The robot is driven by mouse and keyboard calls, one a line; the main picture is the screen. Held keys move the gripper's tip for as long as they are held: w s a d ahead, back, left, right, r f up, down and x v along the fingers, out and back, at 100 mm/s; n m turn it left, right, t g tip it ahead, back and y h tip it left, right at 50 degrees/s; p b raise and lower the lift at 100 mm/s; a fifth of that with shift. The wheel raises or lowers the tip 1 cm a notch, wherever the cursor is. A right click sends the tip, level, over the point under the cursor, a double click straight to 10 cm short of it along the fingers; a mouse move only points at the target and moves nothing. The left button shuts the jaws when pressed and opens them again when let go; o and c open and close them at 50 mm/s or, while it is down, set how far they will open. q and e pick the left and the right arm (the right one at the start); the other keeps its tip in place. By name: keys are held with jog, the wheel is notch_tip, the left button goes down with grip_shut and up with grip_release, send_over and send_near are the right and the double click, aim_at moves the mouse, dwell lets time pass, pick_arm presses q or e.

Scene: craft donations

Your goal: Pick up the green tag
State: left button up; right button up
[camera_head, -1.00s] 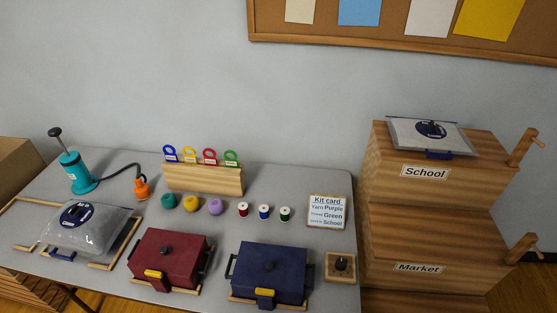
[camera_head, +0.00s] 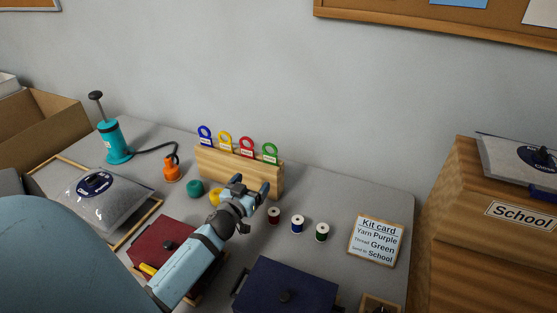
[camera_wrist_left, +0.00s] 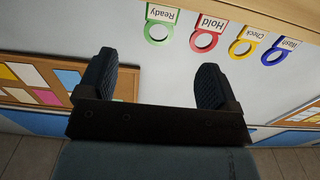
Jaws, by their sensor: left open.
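The green tag (camera_head: 270,153) stands at the right end of a wooden rack (camera_head: 233,169), a ring at its top. In the left wrist view the green tag (camera_wrist_left: 159,34) is near the top, labelled "Ready". My left gripper (camera_head: 251,186) is open and empty in front of the rack's right part. In the wrist view its fingers (camera_wrist_left: 156,80) are spread, with the green tag apart from them. Red (camera_head: 246,147), yellow (camera_head: 225,140) and blue (camera_head: 205,134) tags stand in a row to the left. My right gripper is not in view.
Thread spools (camera_head: 297,224) and a kit card (camera_head: 376,241) lie to the right of my gripper. Red (camera_head: 152,240) and navy (camera_head: 284,290) cases are in front. A teal pump (camera_head: 115,143) stands left. My left arm covers part of the yarn.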

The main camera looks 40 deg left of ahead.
pick_arm(q)
send_near(270, 157)
jog(key=x, duration=0.4)
jog(key=shift+w+f, duration=0.1)
jog(key=shift+f, duration=0.05)
jog(key=shift+w+a, duration=0.2)
jog(key=shift+w, duration=0.3)
jog(key=x, duration=0.5)
jog(key=shift+w+a+p, duration=0.1)
jog(key=shift+p, duration=0.25)
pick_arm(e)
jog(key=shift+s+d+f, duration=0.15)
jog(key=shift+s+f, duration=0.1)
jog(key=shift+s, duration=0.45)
pick_arm(q)
jog(key=shift+c, duration=0.4)
jog(key=c, duration=0.9)
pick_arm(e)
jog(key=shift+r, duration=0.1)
